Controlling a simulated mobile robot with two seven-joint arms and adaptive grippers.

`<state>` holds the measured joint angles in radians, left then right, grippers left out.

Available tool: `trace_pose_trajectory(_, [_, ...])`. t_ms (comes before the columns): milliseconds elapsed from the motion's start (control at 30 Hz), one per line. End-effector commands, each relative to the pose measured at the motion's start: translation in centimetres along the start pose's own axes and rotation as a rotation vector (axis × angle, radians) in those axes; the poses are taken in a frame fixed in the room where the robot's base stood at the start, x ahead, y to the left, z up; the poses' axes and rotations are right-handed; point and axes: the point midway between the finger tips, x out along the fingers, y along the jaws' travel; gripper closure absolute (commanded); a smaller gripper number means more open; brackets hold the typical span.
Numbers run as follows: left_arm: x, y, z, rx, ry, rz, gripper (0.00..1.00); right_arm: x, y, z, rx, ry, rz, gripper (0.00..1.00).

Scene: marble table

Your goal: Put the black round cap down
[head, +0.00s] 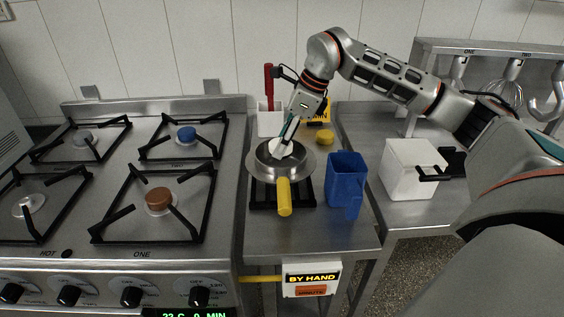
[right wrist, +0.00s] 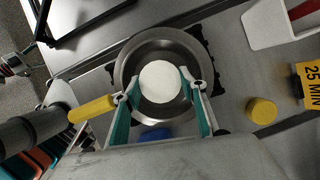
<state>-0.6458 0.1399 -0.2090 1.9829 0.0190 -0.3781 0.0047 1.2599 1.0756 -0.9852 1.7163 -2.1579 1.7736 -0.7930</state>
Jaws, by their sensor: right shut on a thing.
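My right gripper (head: 285,138) points down over a steel pan (head: 252,166) with a yellow handle. In the right wrist view its two teal fingers (right wrist: 160,76) are closed on opposite sides of a white round piece (right wrist: 160,88). The piece also shows pale in the head view (head: 279,150), within the pan's outline. I cannot tell whether it touches the pan's bottom. I see no black round cap; the held piece looks white. My left gripper is not in view.
The pan stands on a black grate (head: 304,198). A blue jug (head: 346,182) is right of it, and a yellow round piece (head: 324,138) lies behind. The stove (head: 120,180) with several burners is left.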

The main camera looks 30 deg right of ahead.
Motion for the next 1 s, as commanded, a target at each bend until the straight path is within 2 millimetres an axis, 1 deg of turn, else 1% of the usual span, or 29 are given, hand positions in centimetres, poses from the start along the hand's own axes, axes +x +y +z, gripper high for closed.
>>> trace_pose_trajectory(33, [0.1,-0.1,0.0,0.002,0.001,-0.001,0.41,0.8,0.0,-0.3,0.001,0.001,0.001,0.84])
trace_pose_trajectory(67, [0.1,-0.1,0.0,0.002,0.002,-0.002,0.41,1.0,0.0,-0.4,0.001,0.000,0.000,0.84])
trace_pose_trajectory(267, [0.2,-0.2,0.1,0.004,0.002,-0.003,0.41,2.0,0.0,-0.8,0.001,-0.001,0.000,0.84])
trace_pose_trajectory(533, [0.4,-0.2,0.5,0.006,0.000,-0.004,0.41,5.3,0.0,-2.3,0.001,0.001,0.001,0.84])
trace_pose_trajectory(600, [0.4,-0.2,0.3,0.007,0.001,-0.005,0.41,5.5,0.0,-2.3,0.000,-0.001,-0.001,0.84])
trace_pose_trajectory(800, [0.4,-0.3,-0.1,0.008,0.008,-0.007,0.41,5.4,0.0,-2.2,0.000,-0.002,-0.002,0.84])
trace_pose_trajectory(967, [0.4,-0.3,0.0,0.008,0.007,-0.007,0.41,5.8,0.0,-2.4,0.000,-0.001,-0.001,0.84])
trace_pose_trajectory(1000, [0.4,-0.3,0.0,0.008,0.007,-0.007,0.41,5.8,0.0,-2.4,0.000,-0.001,-0.001,0.51])
